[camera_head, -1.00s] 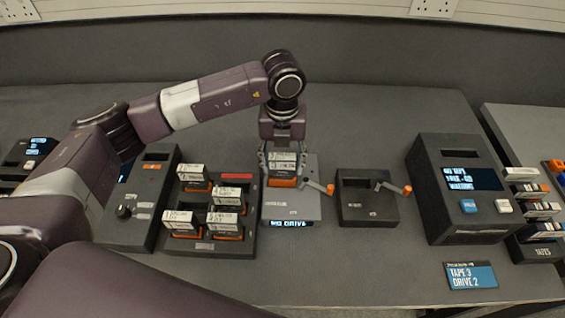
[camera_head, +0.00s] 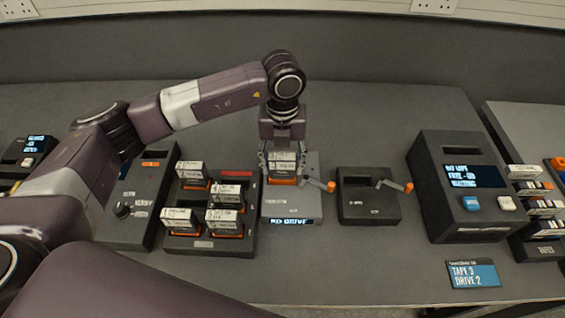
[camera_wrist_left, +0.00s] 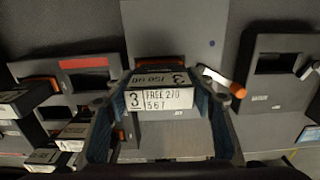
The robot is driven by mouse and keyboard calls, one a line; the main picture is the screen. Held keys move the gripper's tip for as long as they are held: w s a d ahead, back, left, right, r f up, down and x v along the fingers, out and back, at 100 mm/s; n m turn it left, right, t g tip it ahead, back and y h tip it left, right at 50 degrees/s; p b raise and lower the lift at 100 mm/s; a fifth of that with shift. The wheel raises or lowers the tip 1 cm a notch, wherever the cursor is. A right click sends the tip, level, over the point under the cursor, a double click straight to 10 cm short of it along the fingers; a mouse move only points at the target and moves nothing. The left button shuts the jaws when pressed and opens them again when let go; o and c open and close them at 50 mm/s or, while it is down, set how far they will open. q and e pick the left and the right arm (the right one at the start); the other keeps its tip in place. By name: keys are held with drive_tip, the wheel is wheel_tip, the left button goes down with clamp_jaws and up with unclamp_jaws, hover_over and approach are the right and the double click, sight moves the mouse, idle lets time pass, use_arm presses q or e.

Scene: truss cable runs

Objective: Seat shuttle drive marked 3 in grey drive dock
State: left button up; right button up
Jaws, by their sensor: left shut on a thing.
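The shuttle drive marked 3 (camera_head: 283,160) is a white-labelled block with an orange lower part. Its label, with a 3 and "FREE 270", shows in the left wrist view (camera_wrist_left: 162,99). My left gripper (camera_head: 282,171) points down and is shut on it, one finger on each side. The drive is upright at the back part of the light grey drive dock (camera_head: 290,208); how deep it sits in the slot I cannot tell. The dock's front display reads "NO DRIVE", and its orange-tipped lever (camera_head: 318,184) sticks out to the right. My right gripper is out of view.
A dark rack (camera_head: 205,246) with several similar drives stands close left of the grey dock. A dark dock (camera_head: 368,209) with its own lever stands to the right. Farther right are a console with a screen (camera_head: 465,205) and a "TAPE 3 DRIVE 2" sign (camera_head: 472,273).

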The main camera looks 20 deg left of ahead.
use_arm(q)
drive_tip(key=shift+f+b, duration=0.55)
drive_tip(key=o, duration=1.8)
drive_tip(key=shift+r+p, duration=2.15)
drive_tip(key=shift+r, duration=1.65)
drive_tip(key=shift+f, duration=0.1)
